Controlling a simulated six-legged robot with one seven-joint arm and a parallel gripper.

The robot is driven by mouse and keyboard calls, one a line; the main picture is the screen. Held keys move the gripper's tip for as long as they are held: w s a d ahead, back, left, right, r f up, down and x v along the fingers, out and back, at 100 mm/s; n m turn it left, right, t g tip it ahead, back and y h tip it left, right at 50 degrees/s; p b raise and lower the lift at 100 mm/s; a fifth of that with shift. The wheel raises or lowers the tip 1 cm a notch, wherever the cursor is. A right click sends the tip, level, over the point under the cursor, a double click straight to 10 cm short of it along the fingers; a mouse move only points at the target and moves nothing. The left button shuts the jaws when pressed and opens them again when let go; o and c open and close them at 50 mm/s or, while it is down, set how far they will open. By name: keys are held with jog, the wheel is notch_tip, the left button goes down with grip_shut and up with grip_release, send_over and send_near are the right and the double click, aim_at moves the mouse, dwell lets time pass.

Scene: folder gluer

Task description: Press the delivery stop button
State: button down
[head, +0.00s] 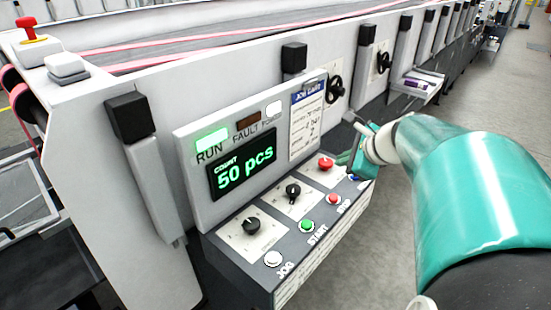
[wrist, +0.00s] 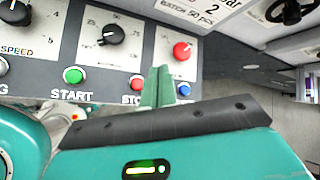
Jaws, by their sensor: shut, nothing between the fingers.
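The sloped control panel (head: 225,245) carries a row of push buttons. A small red button (head: 333,199) sits by the label STOP; it also shows in the wrist view (wrist: 137,81), left of my fingers. A larger red mushroom button (head: 326,163) sits higher on the panel; it also shows in the wrist view (wrist: 181,50). I cannot read a "delivery stop" label on any button. My gripper (head: 357,158) is shut and empty, over the right end of the panel. In the wrist view its fingertips (wrist: 157,78) lie between the STOP button and a blue button (wrist: 184,88); contact cannot be told.
A green START button (head: 306,226), a white JOG button (head: 273,258) and black knobs (head: 293,190) share the panel. Behind it stands a display (head: 243,165) reading RUN and 50 pcs. Another red mushroom button (head: 30,25) is at far upper left. Floor at right is clear.

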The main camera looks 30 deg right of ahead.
aim_at(337, 199)
jog(key=shift+w+f, duration=0.1)
jog(key=shift+f, duration=4.3)
jog(key=shift+f, duration=0.1)
jog(key=shift+f, duration=0.3)
jog(key=shift+f, duration=0.5)
jog(key=shift+r, duration=0.95)
jog(key=shift+r, duration=2.5)
